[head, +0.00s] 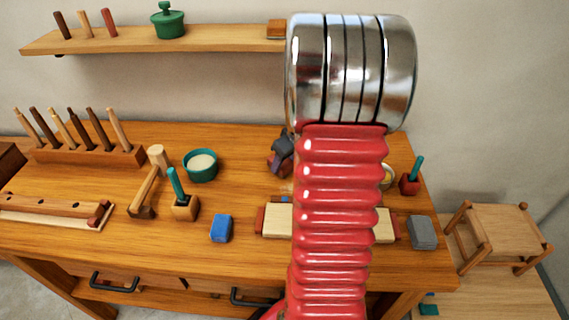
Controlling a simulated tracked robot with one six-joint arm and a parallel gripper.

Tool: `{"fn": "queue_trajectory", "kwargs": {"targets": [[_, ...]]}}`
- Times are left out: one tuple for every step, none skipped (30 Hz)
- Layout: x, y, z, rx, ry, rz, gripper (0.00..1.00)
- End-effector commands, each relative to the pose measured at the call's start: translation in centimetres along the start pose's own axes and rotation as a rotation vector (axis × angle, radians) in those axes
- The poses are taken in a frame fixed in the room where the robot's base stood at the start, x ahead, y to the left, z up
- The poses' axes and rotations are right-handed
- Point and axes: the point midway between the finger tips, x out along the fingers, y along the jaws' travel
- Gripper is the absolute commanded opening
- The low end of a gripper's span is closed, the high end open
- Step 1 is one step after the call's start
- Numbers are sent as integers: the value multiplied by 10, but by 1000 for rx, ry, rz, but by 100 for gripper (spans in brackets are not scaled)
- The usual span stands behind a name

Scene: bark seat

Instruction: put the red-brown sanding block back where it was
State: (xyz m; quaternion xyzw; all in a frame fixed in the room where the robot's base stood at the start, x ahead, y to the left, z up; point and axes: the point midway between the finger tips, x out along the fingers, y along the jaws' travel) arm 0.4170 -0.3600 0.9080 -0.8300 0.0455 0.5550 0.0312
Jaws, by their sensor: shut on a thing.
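My gripper (283,147) shows as a small dark grey shape just left of my red arm, over the back middle of the bench. Its jaws are shut on the red-brown sanding block (275,165), of which only a part shows. My arm hides the rest of both. I cannot tell whether the block touches the bench top. A blue block (221,228) and a grey block (422,232) sit near the front edge of the wooden bench (185,250), on either side of my arm.
A pale board (275,222) with red-brown ends lies partly behind my arm. A green bowl (201,166), a mallet (147,190) and a wooden holder (185,208) stand left. A red holder (410,184) stands right. A shelf (215,43) hangs above.

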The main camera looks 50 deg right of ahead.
Motion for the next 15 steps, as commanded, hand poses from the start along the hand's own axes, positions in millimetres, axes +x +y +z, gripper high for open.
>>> {"fn": "queue_trajectory", "kwargs": {"targets": [[5,0,2,2,-1,0,22],[6,0,3,2,0,0,22],[8,0,3,1,0,0,22],[8,0,3,0,0,1,22],[8,0,3,0,0,1,22],[8,1,3,0,1,1,22],[8,1,3,0,1,1,22],[8,1,3,0,1,1,22],[8,1,3,1,1,1,22],[8,1,3,1,1,1,22],[8,1,3,1,1,1,22],[8,1,4,1,0,1,22],[9,1,4,1,0,1,22],[10,1,4,1,0,1,22],[9,1,4,1,1,2,45]]}}
